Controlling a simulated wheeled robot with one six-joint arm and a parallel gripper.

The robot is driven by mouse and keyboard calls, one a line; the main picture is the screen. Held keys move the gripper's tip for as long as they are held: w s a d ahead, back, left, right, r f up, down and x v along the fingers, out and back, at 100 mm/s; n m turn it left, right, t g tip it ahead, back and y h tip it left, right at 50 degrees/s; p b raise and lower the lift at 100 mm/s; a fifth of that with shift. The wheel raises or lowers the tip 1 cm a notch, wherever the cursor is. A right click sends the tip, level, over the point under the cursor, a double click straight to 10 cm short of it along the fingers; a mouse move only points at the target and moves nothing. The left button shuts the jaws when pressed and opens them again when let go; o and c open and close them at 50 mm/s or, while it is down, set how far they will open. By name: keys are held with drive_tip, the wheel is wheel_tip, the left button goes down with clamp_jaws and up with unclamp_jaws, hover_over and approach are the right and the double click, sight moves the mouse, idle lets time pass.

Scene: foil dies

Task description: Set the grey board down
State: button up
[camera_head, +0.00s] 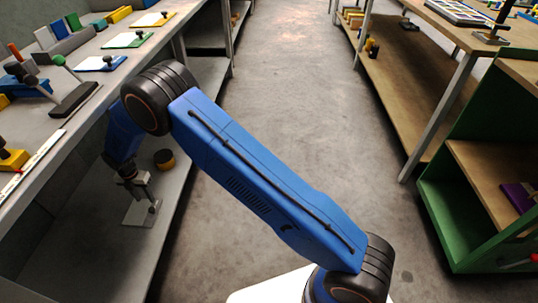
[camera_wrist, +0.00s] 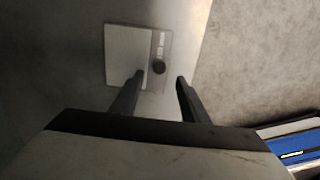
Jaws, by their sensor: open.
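The grey board (camera_head: 135,217) lies flat on the lower shelf of the left bench. In the wrist view the board (camera_wrist: 122,55) has a pale larger part and a darker grey strip at its right, with a round dark knob (camera_wrist: 159,67) on the strip. My gripper (camera_wrist: 160,78) is open, its two fingers spread to either side of the knob in the picture. I cannot tell whether a finger touches it. In the head view my gripper (camera_head: 142,194) points down just above the board and is small there.
The bench top (camera_head: 100,85) above holds several tools and small boards. A green cabinet (camera_head: 460,225) stands at the right. The floor aisle (camera_head: 290,90) between is clear.

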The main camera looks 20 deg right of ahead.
drive_tip(key=w+d+r+m, duration=0.2)
drive_tip(key=d+r+m, duration=0.2)
drive_tip(key=d+r, duration=0.65)
drive_tip(key=s+d+r+m+t, duration=0.1)
drive_tip(key=s+d+r+m, duration=0.25)
drive_tip(key=d+r, duration=0.5)
drive_tip(key=s+d+r+m, duration=0.2)
drive_tip(key=d+r+m, duration=0.2)
drive_tip(key=d+r, duration=0.45)
drive_tip(key=s+d+r+m+t, duration=0.1)
drive_tip(key=s+d+r+m, duration=0.25)
drive_tip(key=d+r, duration=0.5)
drive_tip(key=s+d+r+m+t, duration=0.1)
drive_tip(key=s+d+r+m, duration=0.7)
drive_tip(key=s+d, duration=0.45)
drive_tip(key=s+d+m+t, duration=0.1)
drive_tip(key=s+d+m, duration=0.3)
drive_tip(key=s, duration=0.6)
drive_tip(key=s+d+f+m, duration=0.1)
drive_tip(key=s+d+m, duration=0.3)
drive_tip(key=s, duration=0.5)
drive_tip(key=shift+s+d+t, duration=0.25)
drive_tip(key=shift+s+t, duration=0.1)
drive_tip(key=shift+t, duration=0.05)
drive_tip(key=shift+f, duration=0.1)
